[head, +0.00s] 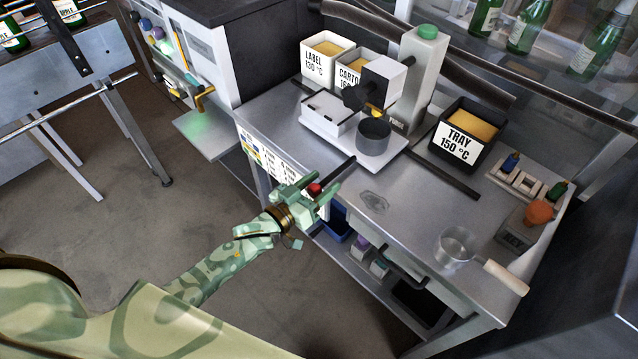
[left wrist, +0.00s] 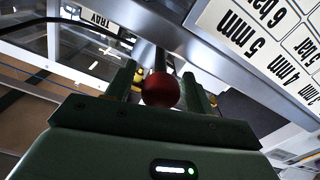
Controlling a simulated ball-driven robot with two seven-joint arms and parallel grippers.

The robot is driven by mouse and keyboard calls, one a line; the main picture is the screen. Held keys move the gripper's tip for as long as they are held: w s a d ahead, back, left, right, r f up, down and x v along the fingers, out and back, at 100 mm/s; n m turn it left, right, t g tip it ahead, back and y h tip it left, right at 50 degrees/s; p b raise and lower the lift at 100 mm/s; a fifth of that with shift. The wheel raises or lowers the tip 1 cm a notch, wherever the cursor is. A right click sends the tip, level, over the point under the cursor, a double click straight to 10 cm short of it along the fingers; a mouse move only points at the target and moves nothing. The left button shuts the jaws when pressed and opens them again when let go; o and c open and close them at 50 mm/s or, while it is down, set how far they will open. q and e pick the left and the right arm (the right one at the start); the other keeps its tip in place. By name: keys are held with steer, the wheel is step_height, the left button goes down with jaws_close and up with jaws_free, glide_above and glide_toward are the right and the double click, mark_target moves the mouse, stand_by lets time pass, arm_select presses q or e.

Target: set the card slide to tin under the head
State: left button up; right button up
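My left gripper (head: 316,192) reaches the front edge of the steel bench. Its fingers stand apart on either side of a red ball knob (head: 315,188) on the end of a black rod. The left wrist view shows the red knob (left wrist: 161,90) between the fingers; firm contact is not visible. A white printed card (left wrist: 262,40) with mm and bar values shows beside the rod, and on the bench front (head: 268,163). The head (head: 381,82) stands on a white column over a dark cup (head: 374,137). I cannot read a tin mark. My right gripper is not in view.
A saucepan (head: 457,246) and bottle rack (head: 524,181) stand on the right. The bench front middle is mostly clear.

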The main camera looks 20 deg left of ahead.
arm_select(q)
steer(key=shift+s, duration=0.15)
steer(key=p+v, duration=0.2)
steer(key=v, duration=1.4)
